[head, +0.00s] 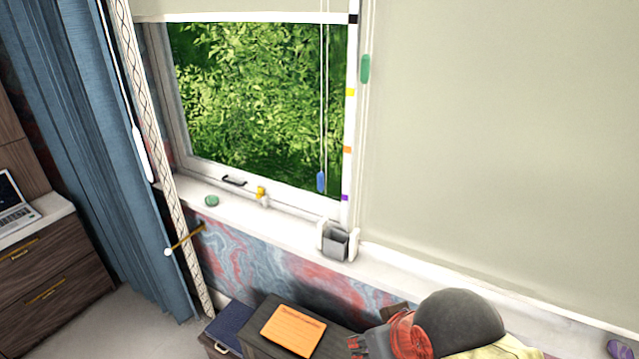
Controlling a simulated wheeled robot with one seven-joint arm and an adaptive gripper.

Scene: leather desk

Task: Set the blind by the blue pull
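The blue pull (321,181) hangs on a thin cord in front of the window, low near the right side of the frame. The left blind (240,6) is rolled up, its white bottom bar level with the black mark (353,18) on the white strip. Below it the strip carries yellow (351,92), orange (347,149) and purple (344,197) marks. My gripper (357,345) is at the bottom edge, well below and apart from the blue pull. It is partly cut off, and its opening is unclear.
A green pull (365,68) hangs beside the lowered right blind (500,130). A white pull (139,140) hangs at left by the curtain (90,120). A grey holder (335,242) stands at the sill under the blue pull. An orange notebook (293,330) lies on the dark cabinet.

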